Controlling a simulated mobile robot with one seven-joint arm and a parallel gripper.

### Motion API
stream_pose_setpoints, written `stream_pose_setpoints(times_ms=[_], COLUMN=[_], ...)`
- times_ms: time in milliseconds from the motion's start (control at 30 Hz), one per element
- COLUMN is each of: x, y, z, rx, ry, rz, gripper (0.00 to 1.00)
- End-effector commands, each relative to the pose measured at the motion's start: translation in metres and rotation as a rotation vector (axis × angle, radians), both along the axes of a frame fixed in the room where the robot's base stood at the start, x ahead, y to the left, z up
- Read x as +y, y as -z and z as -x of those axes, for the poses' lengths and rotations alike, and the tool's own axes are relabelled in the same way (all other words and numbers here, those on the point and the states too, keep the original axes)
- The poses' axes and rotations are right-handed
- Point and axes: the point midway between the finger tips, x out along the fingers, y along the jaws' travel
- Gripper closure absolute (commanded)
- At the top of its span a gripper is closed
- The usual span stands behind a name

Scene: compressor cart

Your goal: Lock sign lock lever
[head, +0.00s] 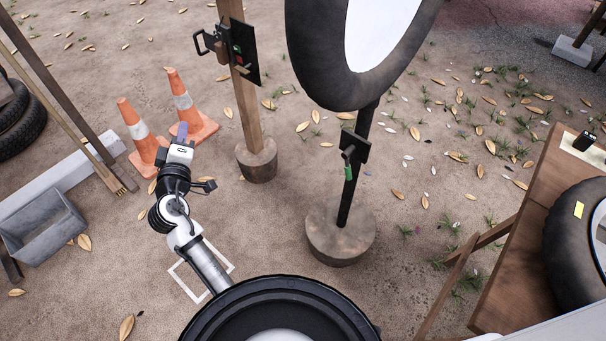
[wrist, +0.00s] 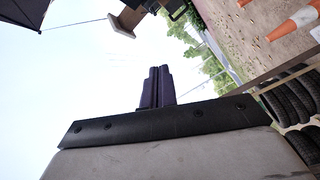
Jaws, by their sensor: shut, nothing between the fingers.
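The sign is a round white face (head: 378,32) in a dark tire-like rim on a black post, which stands in a round base (head: 341,240). A black lock plate (head: 355,146) sits on the post below the rim. The lock lever (head: 348,172), with a green grip, hangs down from that plate. My gripper (head: 182,132) is to the left of the sign, well apart from the lever, in front of the traffic cones. In the wrist view my gripper (wrist: 157,87) has its purple fingers together, with nothing between them. The lever is not recognisable in the wrist view.
A wooden post (head: 245,110) with a black control panel (head: 244,50) stands between my gripper and the sign. Two orange cones (head: 140,135) are behind my gripper. A grey bin (head: 42,227) is at left. A wooden table (head: 520,235) is at right. Open ground lies before the sign.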

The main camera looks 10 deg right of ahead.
Motion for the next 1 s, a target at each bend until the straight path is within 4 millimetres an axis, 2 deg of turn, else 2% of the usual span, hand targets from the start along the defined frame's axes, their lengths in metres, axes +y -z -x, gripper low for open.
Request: stream_pose_setpoints(times_ms=[33,100,200,300,333,400,533,833,1000], x=[-0.044,-0.102,-0.170,-0.217,-0.227,-0.242,-0.253,-0.253,-0.266], y=[0.048,0.097,0.147,0.176,0.181,0.189,0.193,0.192,0.191], z=[0.000,0.011,0.040,0.071,0.078,0.092,0.101,0.100,0.091], rx=[0.088,0.191,0.312,0.396,0.413,0.442,0.460,0.458,0.457], ry=[0.139,0.321,0.539,0.696,0.732,0.789,0.831,0.830,0.831], rz=[0.103,0.247,0.428,0.566,0.597,0.651,0.689,0.686,0.686], gripper=[1.00,1.00,1.00,1.00,1.00,1.00,1.00,1.00,1.00])
